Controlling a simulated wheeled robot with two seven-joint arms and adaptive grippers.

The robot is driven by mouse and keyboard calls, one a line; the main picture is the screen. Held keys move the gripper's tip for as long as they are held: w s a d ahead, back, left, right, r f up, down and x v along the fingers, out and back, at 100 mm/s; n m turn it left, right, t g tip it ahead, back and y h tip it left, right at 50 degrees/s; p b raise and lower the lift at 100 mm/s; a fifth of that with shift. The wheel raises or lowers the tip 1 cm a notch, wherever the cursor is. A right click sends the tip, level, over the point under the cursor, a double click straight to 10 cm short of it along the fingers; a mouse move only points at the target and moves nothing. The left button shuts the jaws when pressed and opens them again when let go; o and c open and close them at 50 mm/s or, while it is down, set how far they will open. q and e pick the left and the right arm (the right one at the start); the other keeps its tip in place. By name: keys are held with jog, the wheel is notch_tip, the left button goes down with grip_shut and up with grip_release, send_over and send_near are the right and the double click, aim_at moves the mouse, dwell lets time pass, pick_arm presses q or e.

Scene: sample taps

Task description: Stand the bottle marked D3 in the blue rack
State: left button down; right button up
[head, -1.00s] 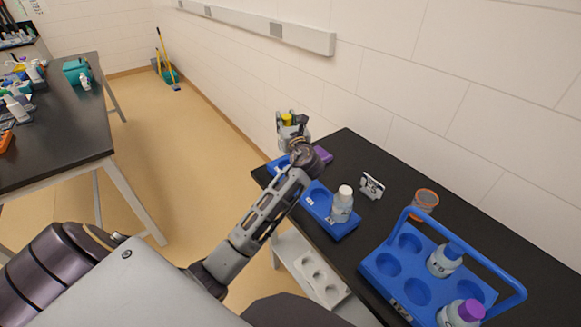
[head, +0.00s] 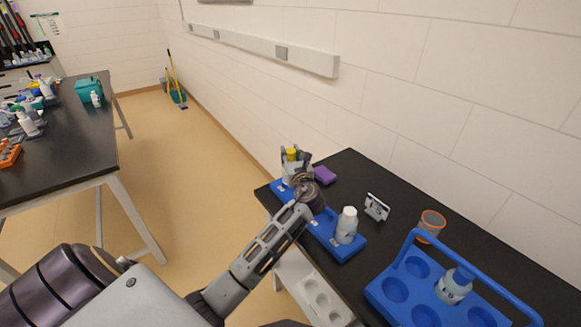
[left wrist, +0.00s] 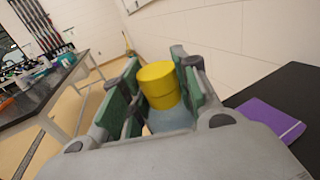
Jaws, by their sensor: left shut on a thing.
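My left gripper (head: 296,158) is shut on a bottle with a yellow cap (head: 291,154). The left wrist view shows the yellow cap (left wrist: 158,84) and a grey-blue shoulder between the green finger pads. Any mark on this bottle is hidden. The bottle is over the far end of the long blue rack (head: 330,240); whether it is in a hole or above it, I cannot tell. A white-capped bottle (head: 346,226) stands at the near end of that rack. My right gripper is not in view.
A purple block (head: 325,175), a small sign (head: 377,207) and an orange-rimmed cup (head: 431,222) are on the black bench. Another bench (head: 70,150) stands at left.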

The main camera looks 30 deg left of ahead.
pick_arm(q)
jog(key=shift+f, duration=0.85)
notch_tip(320, 180, down, 2)
jog(key=shift+f, duration=0.25)
jog(key=c, duration=1.2)
grip_release()
jog(key=shift+o, duration=0.6)
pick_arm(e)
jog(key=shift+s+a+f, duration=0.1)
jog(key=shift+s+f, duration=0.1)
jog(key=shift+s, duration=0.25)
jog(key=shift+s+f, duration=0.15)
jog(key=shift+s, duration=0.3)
